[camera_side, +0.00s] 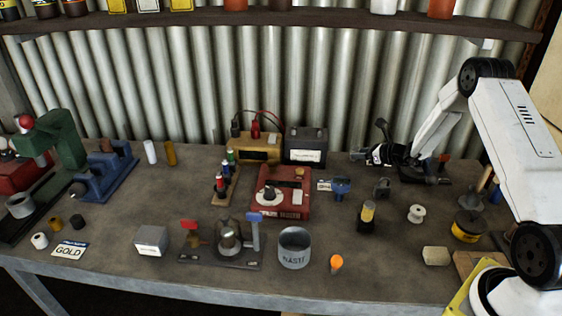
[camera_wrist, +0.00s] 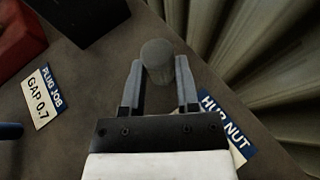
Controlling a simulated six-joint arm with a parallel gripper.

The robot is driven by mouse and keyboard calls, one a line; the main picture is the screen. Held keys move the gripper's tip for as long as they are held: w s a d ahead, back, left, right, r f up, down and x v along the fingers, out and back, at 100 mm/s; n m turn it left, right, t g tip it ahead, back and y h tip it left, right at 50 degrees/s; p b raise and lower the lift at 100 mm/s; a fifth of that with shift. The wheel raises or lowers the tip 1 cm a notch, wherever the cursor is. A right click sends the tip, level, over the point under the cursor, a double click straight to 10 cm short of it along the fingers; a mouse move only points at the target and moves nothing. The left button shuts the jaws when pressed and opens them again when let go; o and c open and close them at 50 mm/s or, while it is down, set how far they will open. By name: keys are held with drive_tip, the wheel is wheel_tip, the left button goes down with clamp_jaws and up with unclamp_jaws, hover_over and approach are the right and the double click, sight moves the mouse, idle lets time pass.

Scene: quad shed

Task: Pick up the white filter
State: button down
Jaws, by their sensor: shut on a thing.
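My gripper (camera_wrist: 159,78) is shut on a grey, rounded cylinder (camera_wrist: 157,55) in the wrist view. In the side view my gripper (camera_side: 357,156) is at the back right of the bench, and what it holds is too small to make out. The held cylinder looks grey, not clearly white, so I cannot tell whether it is the white filter. A white upright cylinder (camera_side: 150,152) stands far to the left beside a brass-coloured cylinder (camera_side: 171,153). A white spool-shaped piece (camera_side: 416,214) and a small white cylinder (camera_side: 39,241) are also on the bench.
A black-cased box (camera_side: 306,146) and a red box (camera_side: 281,192) stand left of my gripper. The plug job card (camera_wrist: 43,97) and hub nut card (camera_wrist: 222,127) lie near it. A waste can (camera_side: 294,248) is at the front. The corrugated wall (camera_wrist: 265,65) is close behind.

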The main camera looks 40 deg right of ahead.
drive_tip(key=shift+r, duration=0.1)
drive_tip(key=shift+r, duration=0.8)
drive_tip(key=s+a+r, duration=0.2)
drive_tip(key=s+r, duration=0.3)
drive_tip(key=s, duration=0.1)
drive_tip(key=s+a+r, duration=0.3)
drive_tip(key=s+r, duration=0.3)
drive_tip(key=shift+s+a, duration=0.3)
drive_tip(key=shift+s, duration=0.1)
drive_tip(key=shift+w+a+r, duration=0.1)
drive_tip(key=shift+r, duration=0.05)
